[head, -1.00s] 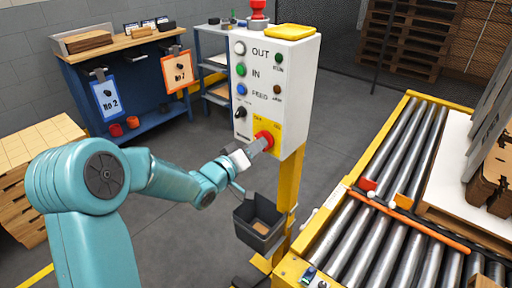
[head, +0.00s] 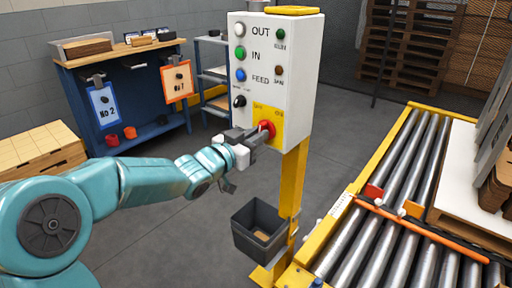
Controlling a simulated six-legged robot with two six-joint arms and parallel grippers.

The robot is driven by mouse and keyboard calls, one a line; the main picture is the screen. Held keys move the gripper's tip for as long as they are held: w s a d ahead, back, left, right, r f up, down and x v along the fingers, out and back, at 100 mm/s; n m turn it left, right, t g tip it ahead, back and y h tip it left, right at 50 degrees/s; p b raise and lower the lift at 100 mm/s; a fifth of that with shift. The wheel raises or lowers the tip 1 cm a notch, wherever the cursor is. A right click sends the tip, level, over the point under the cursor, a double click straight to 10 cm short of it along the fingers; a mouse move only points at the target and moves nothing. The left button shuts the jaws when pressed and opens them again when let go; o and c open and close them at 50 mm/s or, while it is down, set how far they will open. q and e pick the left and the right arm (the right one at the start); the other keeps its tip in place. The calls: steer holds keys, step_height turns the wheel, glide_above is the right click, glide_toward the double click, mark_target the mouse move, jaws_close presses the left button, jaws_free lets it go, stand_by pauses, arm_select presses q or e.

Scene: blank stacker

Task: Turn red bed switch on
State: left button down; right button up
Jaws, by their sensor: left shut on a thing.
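A white control box (head: 274,60) stands on a yellow post (head: 291,185). A red rotary switch (head: 268,127) sits on the yellow plate (head: 287,121) at the lower right of its face. My left gripper (head: 262,135) reaches in from the left and is shut on the red switch. Its fingers hide part of the switch, so I cannot read its exact position. My right gripper is not in view.
A black bin (head: 258,229) hangs on the post below the box. A roller conveyor (head: 385,205) with a yellow frame runs on the right. A blue workbench (head: 130,95) stands at the back left. Grey floor is clear between.

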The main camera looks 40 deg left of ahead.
arm_select(q)
steer(key=m+b, duration=0.5)
steer(key=m, duration=0.3)
steer(key=shift+m+b, duration=0.3)
stand_by(0.5)
steer(key=c, duration=1.1)
jaws_free()
